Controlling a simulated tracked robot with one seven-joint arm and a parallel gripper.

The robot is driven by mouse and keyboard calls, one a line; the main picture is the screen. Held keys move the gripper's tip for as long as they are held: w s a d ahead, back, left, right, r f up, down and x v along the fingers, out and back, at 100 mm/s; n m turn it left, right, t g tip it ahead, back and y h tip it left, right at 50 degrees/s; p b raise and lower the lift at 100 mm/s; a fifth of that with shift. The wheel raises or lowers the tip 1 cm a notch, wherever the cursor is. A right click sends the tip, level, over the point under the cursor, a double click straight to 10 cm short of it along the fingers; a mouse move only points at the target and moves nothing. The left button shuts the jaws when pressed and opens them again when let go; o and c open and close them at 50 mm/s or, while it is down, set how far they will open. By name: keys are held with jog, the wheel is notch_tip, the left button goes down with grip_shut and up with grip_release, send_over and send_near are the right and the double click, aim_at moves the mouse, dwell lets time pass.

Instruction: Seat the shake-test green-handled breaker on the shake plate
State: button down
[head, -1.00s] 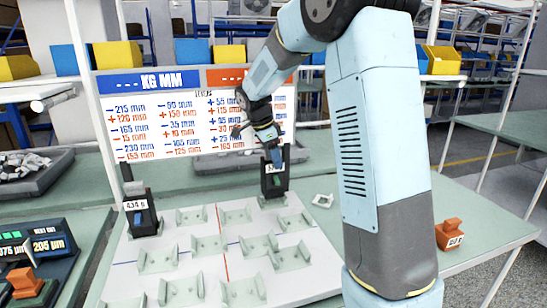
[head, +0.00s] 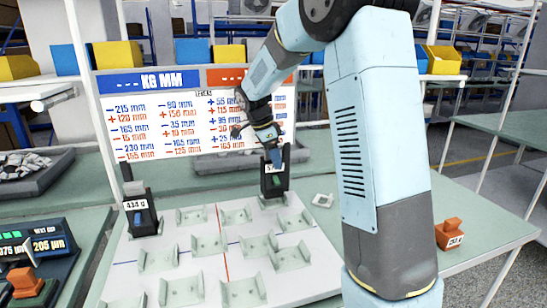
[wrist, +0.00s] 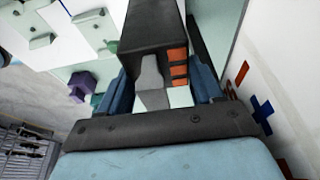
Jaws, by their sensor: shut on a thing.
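The shake plate (head: 150,258) is a white board with several pale green cradles and thin red and blue lines. My gripper (head: 274,160) is at its back right edge. It is shut on a black breaker (head: 273,184), which stands upright at or just above the plate there; I cannot tell whether it touches. A small green patch shows on its front. In the wrist view, my blue fingers (wrist: 163,95) flank a grey handle (wrist: 152,85) on the black breaker body (wrist: 155,35) with orange stripes. The handle looks grey, not clearly green. The breaker's underside is hidden.
A black breaker with a 434 g label (head: 141,212) stands at the plate's back left. An orange weight (head: 450,234) sits on the table at right. A small white bracket (head: 322,200) lies beside the plate. A sign board (head: 190,115) stands close behind. A readout device (head: 35,250) is at left.

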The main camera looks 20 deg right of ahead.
jog(key=shift+d, duration=0.15)
jog(key=shift+f, duration=1.7)
dwell(0.5)
jog(key=shift+c, duration=0.5)
grip_release()
jog(key=v, duration=1.3)
jog(key=shift+r, duration=0.35)
